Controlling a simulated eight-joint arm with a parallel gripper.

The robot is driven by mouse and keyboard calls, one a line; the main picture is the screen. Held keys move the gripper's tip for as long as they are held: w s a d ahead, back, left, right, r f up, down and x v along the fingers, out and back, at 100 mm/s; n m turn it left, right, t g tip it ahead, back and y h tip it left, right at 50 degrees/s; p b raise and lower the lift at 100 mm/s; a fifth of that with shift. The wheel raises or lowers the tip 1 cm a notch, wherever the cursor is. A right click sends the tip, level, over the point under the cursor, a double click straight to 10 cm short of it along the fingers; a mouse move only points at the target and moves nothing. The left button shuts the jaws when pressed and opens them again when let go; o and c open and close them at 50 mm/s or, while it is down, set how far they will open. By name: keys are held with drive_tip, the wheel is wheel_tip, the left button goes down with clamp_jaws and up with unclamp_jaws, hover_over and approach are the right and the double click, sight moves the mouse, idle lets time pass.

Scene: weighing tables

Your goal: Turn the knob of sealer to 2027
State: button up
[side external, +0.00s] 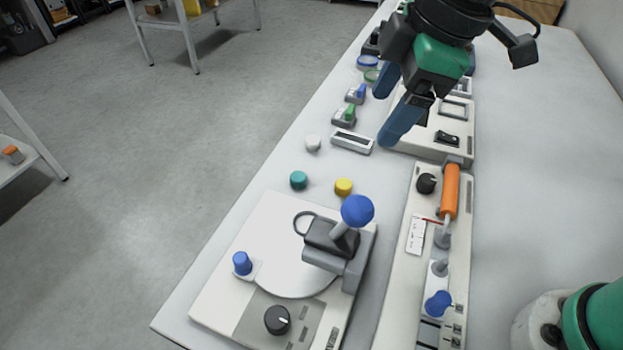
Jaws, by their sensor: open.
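A long, narrow cream device with an orange handle (450,192) lies along the right side of the table and looks like the sealer, though no name is readable. A black knob (427,183) sits near its far end, beside the handle. The knob's setting is too small to read. A white scale label with a red pointer (416,235) is just nearer than the knob. My gripper (384,118), with blue fingers, is open and empty. It hangs above the table, farther back and to the left of that knob, touching nothing I can make out.
A white device with a round plate, a blue ball lever (357,210) and another black knob (277,320) stands front left. A blue knob (437,303) is on the narrow device's near end. Teal (298,180) and yellow (343,187) caps lie between. The table's right side is bare.

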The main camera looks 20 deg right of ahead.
drive_tip(key=s+a+n+g, duration=0.2)
drive_tip(key=s+a+n, duration=0.1)
drive_tip(key=a+n, duration=0.45)
drive_tip(key=n+g+h, duration=0.1)
drive_tip(key=n+h, duration=0.1)
drive_tip(key=n, duration=0.4)
hover_over(277, 317)
drive_tip(key=f, duration=0.2)
wheel_tip(277, 317, down, 16)
drive_tip(key=shift+f, duration=0.15)
clamp_jaws()
